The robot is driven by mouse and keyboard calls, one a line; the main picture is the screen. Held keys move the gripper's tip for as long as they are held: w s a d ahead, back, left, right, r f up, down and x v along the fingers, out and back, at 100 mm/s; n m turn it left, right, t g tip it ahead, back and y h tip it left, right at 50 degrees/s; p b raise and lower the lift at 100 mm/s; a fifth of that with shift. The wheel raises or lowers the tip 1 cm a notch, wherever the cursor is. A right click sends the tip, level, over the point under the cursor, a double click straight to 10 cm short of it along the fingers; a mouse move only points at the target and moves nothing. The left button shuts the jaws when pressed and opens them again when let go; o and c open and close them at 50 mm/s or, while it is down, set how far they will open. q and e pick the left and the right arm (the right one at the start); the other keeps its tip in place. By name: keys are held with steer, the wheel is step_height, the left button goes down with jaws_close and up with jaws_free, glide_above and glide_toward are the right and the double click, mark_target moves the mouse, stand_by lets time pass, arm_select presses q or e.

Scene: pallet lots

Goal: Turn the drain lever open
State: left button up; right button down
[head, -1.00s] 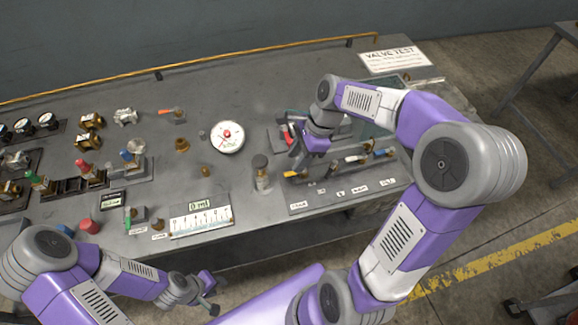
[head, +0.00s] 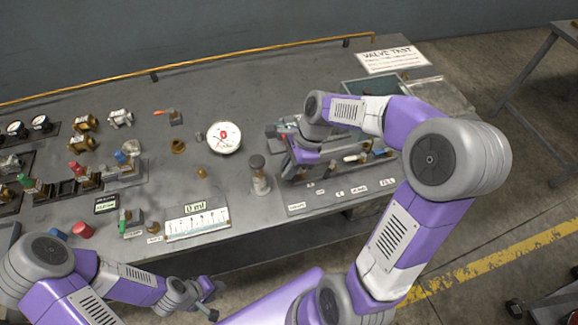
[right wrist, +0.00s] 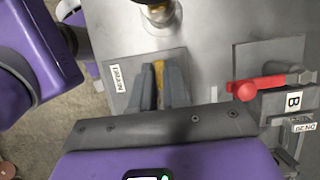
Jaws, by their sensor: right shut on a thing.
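In the right wrist view my right gripper (right wrist: 160,88) is shut on a narrow yellow lever (right wrist: 159,73), of which only a strip shows between the fingers. A white label (right wrist: 117,78) lies on the grey plate beside it; its small print seems to read DRAIN. In the head view my right gripper (head: 288,170) is low over the left end of the station at the right of the bench, and hides the lever there. My left gripper (head: 211,297) hangs off the bench's front edge, away from the station; its finger opening is unclear.
A red lever (right wrist: 270,85) by a block marked B stands right of my right gripper. A capped post (head: 259,176) stands close on its left.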

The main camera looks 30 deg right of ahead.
steer(key=shift+s+r+n+g+p, duration=0.15)
steer(key=shift+s+n+g+p, duration=0.15)
steer(key=shift+n+p, duration=0.6)
steer(key=n+p, duration=0.1)
steer(key=n+g+p, duration=0.1)
steer(key=shift+s+p, duration=0.35)
steer(key=n+p, duration=0.1)
steer(key=n, duration=0.1)
steer(key=s+n+g+p, duration=0.1)
steer(key=n+p, duration=0.1)
steer(key=shift+s+d+n+g, duration=0.15)
steer(key=shift+n+g, duration=0.15)
steer(key=n+p, duration=0.1)
steer(key=n, duration=0.1)
steer(key=s+d+n+g+h+p, duration=0.1)
steer(key=n+p, duration=0.1)
steer(key=shift+n+h, duration=0.3)
steer(key=shift+s+d+n+g+h+p, duration=0.15)
steer(key=shift+d+n+h+p, duration=0.15)
steer(key=shift+n, duration=0.5)
steer(key=shift+s+d+n+g+h+p, duration=0.1)
steer(key=shift+d+n+g+h+p, duration=0.2)
steer(key=shift+n, duration=0.5)
steer(key=shift+s+d+n+g+h+p, duration=0.1)
steer(key=shift+n+h+p, duration=0.25)
steer(key=shift+n, duration=0.45)
steer(key=c, duration=1.1)
jaws_free()
